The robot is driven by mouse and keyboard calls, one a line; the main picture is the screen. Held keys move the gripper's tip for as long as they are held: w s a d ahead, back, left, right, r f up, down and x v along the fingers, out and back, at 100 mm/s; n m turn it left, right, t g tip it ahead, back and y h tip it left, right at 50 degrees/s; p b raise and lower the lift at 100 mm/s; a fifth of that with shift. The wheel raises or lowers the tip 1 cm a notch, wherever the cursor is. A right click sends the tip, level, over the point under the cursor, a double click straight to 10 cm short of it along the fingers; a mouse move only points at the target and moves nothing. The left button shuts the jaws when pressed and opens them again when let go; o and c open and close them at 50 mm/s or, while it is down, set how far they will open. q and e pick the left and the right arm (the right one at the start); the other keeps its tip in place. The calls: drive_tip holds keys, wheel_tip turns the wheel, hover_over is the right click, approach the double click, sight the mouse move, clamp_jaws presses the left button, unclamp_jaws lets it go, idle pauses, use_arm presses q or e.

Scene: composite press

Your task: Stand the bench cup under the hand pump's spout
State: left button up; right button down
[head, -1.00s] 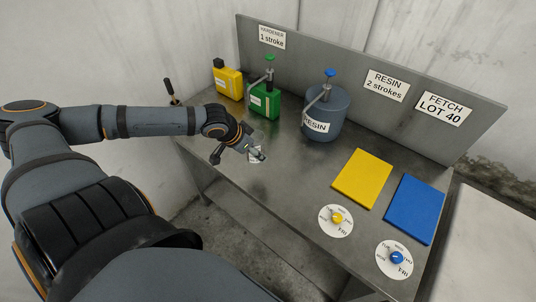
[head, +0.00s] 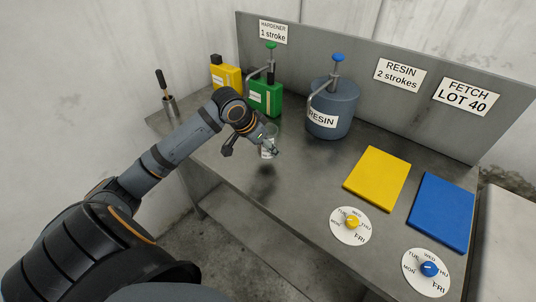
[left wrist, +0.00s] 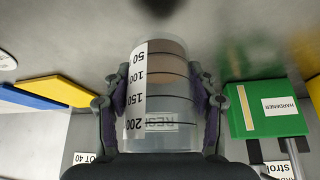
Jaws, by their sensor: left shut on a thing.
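My left gripper (head: 270,147) is shut on the clear bench cup (head: 267,152), which has a white label. In the left wrist view the cup (left wrist: 160,80) sits between both fingers, with marks from 50 to 200. Its dark shadow lies apart on the bench, so it appears held above the top. The grey-blue RESIN drum (head: 335,118) stands to the right of it, with a blue-topped hand pump (head: 337,68) and a spout on its left. The green HARDENER can (head: 264,97) stands behind, with a green-topped pump (head: 271,57). My right gripper is out of view.
A yellow can (head: 226,77) stands at the back left, by a holder with a dark-handled tool (head: 163,82). A yellow mat (head: 377,178), a blue mat (head: 441,211) and two dials (head: 350,225) lie at the right. The bench (head: 300,185) is clear in the middle.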

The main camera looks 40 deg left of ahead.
sight(268, 153)
use_arm(q)
drive_tip(key=shift+w+f, duration=0.2)
drive_tip(key=shift+f, duration=1.65)
drive_tip(key=o, duration=1.1)
drive_tip(key=shift+f, duration=0.15)
